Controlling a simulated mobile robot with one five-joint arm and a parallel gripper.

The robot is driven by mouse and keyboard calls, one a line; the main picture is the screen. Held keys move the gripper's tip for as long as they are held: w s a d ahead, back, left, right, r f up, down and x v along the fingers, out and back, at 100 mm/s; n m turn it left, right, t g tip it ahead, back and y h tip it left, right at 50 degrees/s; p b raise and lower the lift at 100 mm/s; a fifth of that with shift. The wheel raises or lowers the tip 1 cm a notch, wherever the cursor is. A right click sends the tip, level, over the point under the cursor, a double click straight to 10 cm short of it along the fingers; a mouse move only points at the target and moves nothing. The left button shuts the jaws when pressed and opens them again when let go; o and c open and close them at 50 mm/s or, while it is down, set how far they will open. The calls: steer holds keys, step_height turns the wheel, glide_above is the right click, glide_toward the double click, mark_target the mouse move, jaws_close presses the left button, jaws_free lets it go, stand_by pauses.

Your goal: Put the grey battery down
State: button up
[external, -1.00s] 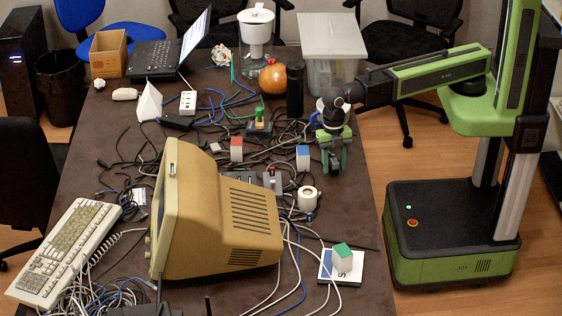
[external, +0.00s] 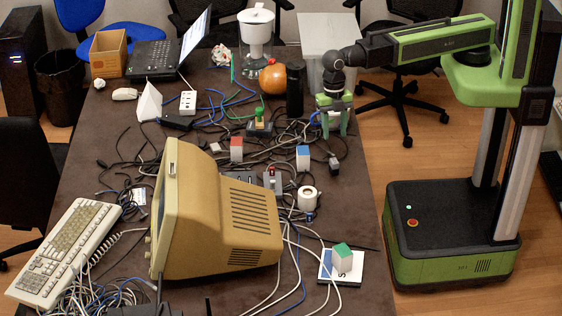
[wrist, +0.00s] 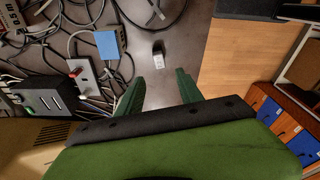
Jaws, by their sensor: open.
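A small dark and light grey object, apparently the grey battery (external: 333,163), sits on the brown table (external: 357,220) near its right edge. In the wrist view the battery (wrist: 158,48) stands alone on bare table, ahead of my fingers. My gripper (external: 336,132) is open and empty, behind and above the battery in the external view. Its two green fingers show apart in the wrist view (wrist: 159,88), with a clear gap between them and the battery. Nothing hides the battery in either view.
A blue-topped block (external: 303,157) stands left of the battery, with cables around it. A white tape roll (external: 308,198) is nearer the camera. A black cylinder (external: 295,90) and an orange pumpkin (external: 272,80) stand behind. Table right of the battery is clear.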

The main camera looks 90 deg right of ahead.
steer(key=r+p, duration=0.1)
steer(key=r, duration=0.2)
steer(key=r+p, duration=0.1)
steer(key=shift+w+d+r+p, duration=0.1)
steer(key=shift+d+r+p, duration=0.05)
steer(key=shift+d+p, duration=0.2)
steer(key=s+d+m+h, duration=0.1)
steer(key=s+d+m, duration=0.1)
steer(key=d+m, duration=1.8)
steer(key=d, duration=0.6)
steer(key=shift+d+m+h, duration=0.25)
steer(key=shift+m+h, duration=0.05)
steer(key=shift+h, duration=0.1)
steer(key=shift+o, duration=0.5)
steer(key=shift+d, duration=0.15)
